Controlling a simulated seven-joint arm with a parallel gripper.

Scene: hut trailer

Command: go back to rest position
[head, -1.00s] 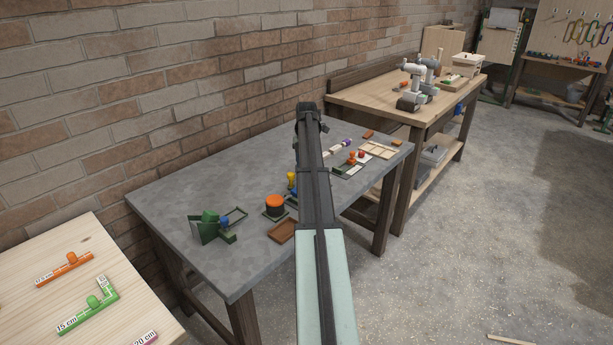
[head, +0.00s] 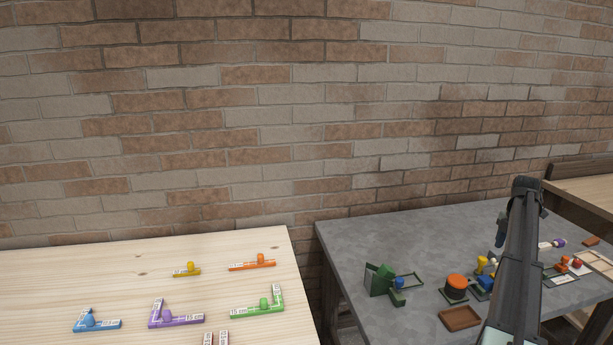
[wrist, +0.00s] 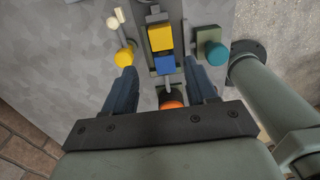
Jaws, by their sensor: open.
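My gripper (wrist: 161,68) is open in the wrist view, its two dark fingers apart. It points down over the grey surface. A blue block (wrist: 165,64) and a yellow block (wrist: 160,38) show between and beyond the fingertips. An orange round part (wrist: 172,104) shows between the fingers, nearer the palm. Neither finger is seen closed on anything; I cannot tell how high they are. In the head view my arm stands over the right part of the grey table (head: 345,250); the fingers are hidden there.
A yellow knob (wrist: 126,56) and a teal knob (wrist: 214,54) flank the fingers. The grey table holds a green holder (head: 378,280), an orange-topped round piece (head: 457,283) and a brown tray (head: 460,318). A wooden table (head: 140,275) with coloured pieces stands left, against the brick wall.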

